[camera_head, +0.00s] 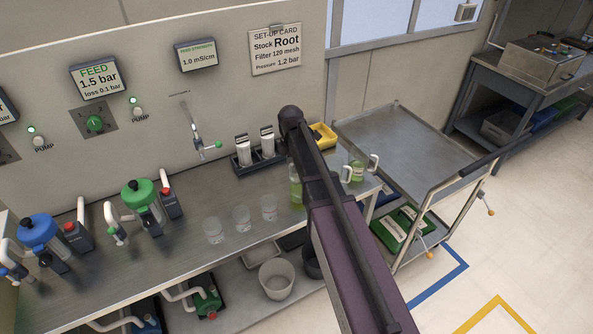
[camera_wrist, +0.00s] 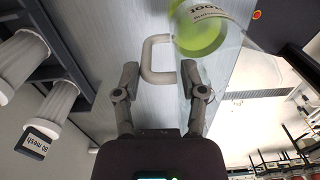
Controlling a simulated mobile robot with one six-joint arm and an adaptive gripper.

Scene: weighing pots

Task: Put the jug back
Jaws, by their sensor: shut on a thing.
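In the wrist view my gripper (camera_wrist: 160,76) has its two fingers on either side of the pale handle of a jug (camera_wrist: 203,34) and is shut on that handle. The jug is clear with green liquid and a printed label, and is partly cut off by the frame. In the head view my dark arm hides the gripper. A green-filled vessel (camera_head: 296,188) shows beside the arm, partly covered; it looks like the held jug, but the grip there is hidden.
Clear cups (camera_head: 241,218) stand along the bench front (camera_head: 185,232). White filters (camera_head: 243,150) stand in a dark rack behind. A yellow tray (camera_head: 323,136) is by the wall. An empty-topped steel cart (camera_head: 390,145) stands right of the bench. A white bucket (camera_head: 276,278) is below.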

